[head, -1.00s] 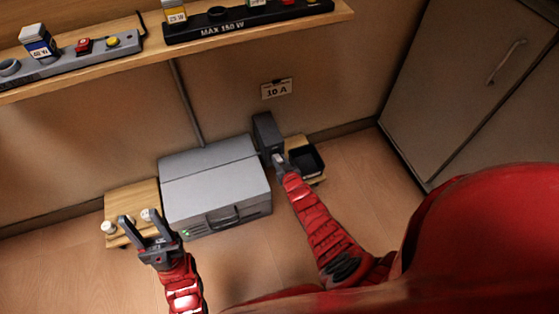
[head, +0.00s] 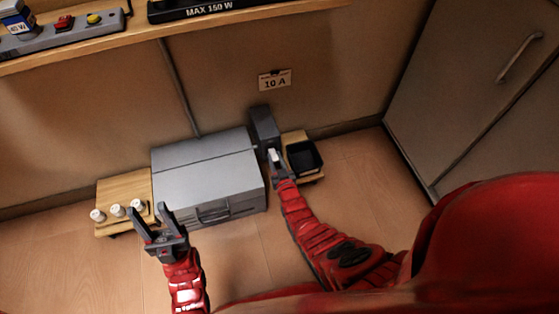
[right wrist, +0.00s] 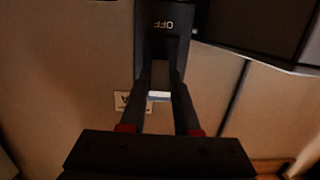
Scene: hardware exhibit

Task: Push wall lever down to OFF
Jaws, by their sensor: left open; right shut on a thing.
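The wall lever's dark grey housing (head: 264,124) is low on the wall, right of the grey metal case. In the right wrist view the housing (right wrist: 152,45) carries an OFF label, upside down in the picture. My right gripper (head: 274,156) is at the housing's front, shut on the light-coloured lever handle (head: 273,154). In the right wrist view the handle (right wrist: 159,96) shows as a small pale bar between the fingers of the right gripper (right wrist: 160,80). The lever's exact angle is hard to tell. My left gripper (head: 150,214) is open and empty, in front of the knobs.
The grey case (head: 205,180) stands left of the lever. A black tray (head: 304,157) sits on a small wooden stand to the right. Several white knobs (head: 117,210) are on a wooden block at left. A 10 A sign (head: 275,80) hangs above; a cabinet (head: 470,80) is at right.

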